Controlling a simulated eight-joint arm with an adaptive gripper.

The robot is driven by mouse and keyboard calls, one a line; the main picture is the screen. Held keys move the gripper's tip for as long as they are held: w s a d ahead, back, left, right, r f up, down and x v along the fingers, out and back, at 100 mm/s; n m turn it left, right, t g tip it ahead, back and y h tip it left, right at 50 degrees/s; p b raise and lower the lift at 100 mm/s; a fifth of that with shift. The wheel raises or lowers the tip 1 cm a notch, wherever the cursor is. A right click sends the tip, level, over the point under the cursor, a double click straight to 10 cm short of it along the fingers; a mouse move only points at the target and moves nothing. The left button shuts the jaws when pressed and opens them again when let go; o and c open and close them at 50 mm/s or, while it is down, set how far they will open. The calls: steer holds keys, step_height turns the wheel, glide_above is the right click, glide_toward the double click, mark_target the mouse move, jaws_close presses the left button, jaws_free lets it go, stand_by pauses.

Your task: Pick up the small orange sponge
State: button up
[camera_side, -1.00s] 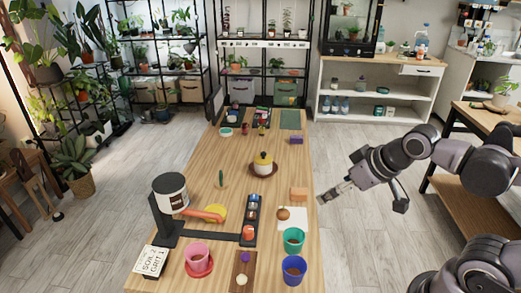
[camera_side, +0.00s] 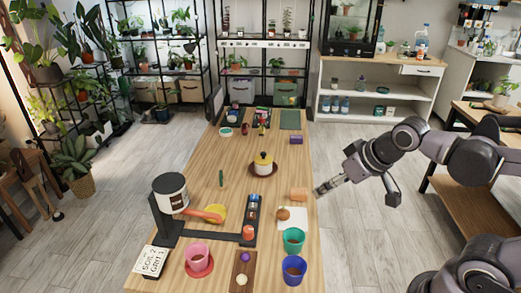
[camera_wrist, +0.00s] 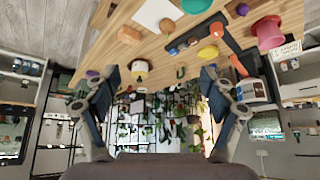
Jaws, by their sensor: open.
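The small orange sponge (camera_side: 299,194) lies on the wooden table near its right edge in the side view. In the wrist view it looks like a tan-orange block (camera_wrist: 129,35) near the upper left of the picture. My gripper (camera_side: 318,191) is just right of the sponge in the side view, at the table's right edge. In the wrist view its two fingers (camera_wrist: 160,75) are spread wide with nothing between them, and the sponge appears beyond the left finger, apart from it.
A round brown object (camera_side: 283,213) lies on a white sheet (camera_side: 298,225) near the sponge. Green (camera_side: 293,240) and blue (camera_side: 293,270) pots stand toward the front. The table between sponge and purple block (camera_side: 296,139) is clear.

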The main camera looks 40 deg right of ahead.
steer(key=w+d+f+m+g+h, duration=0.1)
steer(key=w+d+f+m+g, duration=0.2)
steer(key=w, duration=0.5)
steer(key=m+h, duration=0.2)
steer(key=m, duration=0.3)
glide_toward(299, 192)
steer(key=shift+g, duration=0.3)
steer(key=shift+w+x, duration=0.15)
steer(key=shift+x, duration=2.2)
steer(key=shift+w+x, duration=0.15)
steer(key=shift+x, duration=2.15)
steer(key=shift+d+r, duration=0.1)
steer(key=shift+c, duration=0.3)
steer(key=c, duration=1)
